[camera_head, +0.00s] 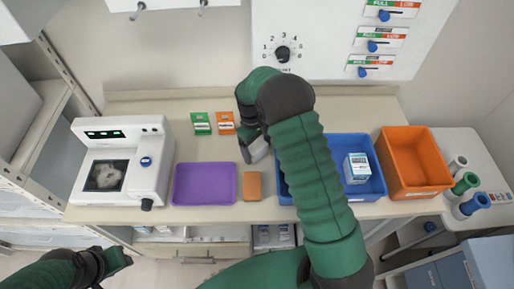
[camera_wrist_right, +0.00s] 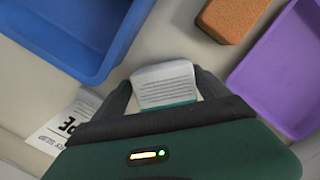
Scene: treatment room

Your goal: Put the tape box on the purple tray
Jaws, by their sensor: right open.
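The tape box (camera_wrist_right: 165,84), pale with printed lines and a teal lower edge, shows between the two dark fingers of my right gripper (camera_wrist_right: 166,94). The fingers stand apart on either side of it; contact cannot be made out. In the head view the box (camera_head: 258,150) is a small pale shape at the tip of my right gripper (camera_head: 254,142), partly hidden by it. The purple tray (camera_head: 205,184) lies empty on the table to the left; it also shows in the wrist view (camera_wrist_right: 285,75). My left gripper (camera_head: 117,259) is at the lower left, away from the table; its jaws are unclear.
An orange-brown block (camera_head: 252,186) lies between the tray and the blue bin (camera_head: 375,192), which holds a white-blue box (camera_head: 357,168). An orange bin (camera_head: 412,160) stands right. A white device (camera_head: 125,160) stands left. Green (camera_head: 200,123) and orange (camera_head: 225,122) cards lie behind the tray.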

